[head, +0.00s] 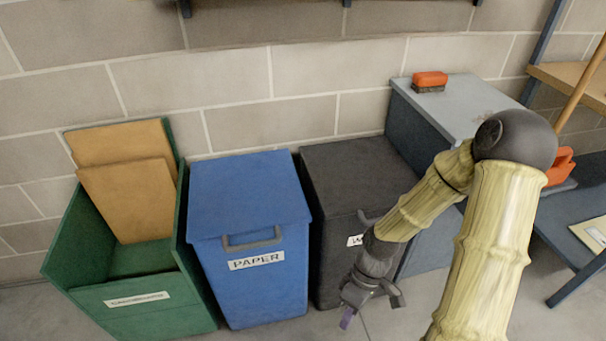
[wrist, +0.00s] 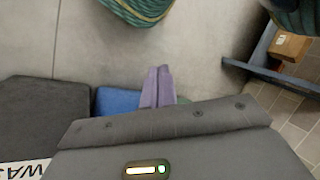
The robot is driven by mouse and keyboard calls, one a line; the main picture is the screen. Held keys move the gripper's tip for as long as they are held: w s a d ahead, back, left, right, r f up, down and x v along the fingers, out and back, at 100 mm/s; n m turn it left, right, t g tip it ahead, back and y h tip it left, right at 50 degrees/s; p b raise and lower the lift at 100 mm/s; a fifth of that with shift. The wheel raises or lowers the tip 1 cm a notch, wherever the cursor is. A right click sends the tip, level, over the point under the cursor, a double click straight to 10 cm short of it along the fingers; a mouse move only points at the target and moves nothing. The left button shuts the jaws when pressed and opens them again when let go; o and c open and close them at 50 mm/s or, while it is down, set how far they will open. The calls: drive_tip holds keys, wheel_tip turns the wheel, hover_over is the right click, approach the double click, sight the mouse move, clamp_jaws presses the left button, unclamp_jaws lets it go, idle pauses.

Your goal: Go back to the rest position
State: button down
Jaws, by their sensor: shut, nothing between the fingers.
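My gripper (head: 347,318) hangs low in front of the black bin (head: 343,165) in the head view, pointing down toward the floor. Its two purple fingers (wrist: 156,87) are pressed together and empty in the wrist view. My arm reaches in from the lower right and bends at a dark elbow joint. The gripper looks apart from the bins, and part of the black bin's label is hidden behind my arm.
A blue bin labelled PAPER (head: 250,200) and an open green bin (head: 140,315) holding cardboard sheets (head: 125,190) stand at left. A grey cabinet (head: 460,100) carries an orange brush (head: 430,80). A low blue shelf is at right. Bare floor (wrist: 190,40) shows ahead in the wrist view.

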drive_tip(key=w+d+r+m+t+h, duration=0.2)
drive_tip(key=r+m+t, duration=0.25)
drive_tip(key=r, duration=0.25)
drive_tip(key=w+d+r+m+t+h, duration=0.1)
drive_tip(key=w+d+r+m+t, duration=0.2)
drive_tip(key=r+m, duration=0.4)
wheel_tip(320, 180, up, 30)
drive_tip(key=n+p, duration=0.1)
drive_tip(key=p, duration=2.8)
drive_tip(key=shift+s, duration=0.25)
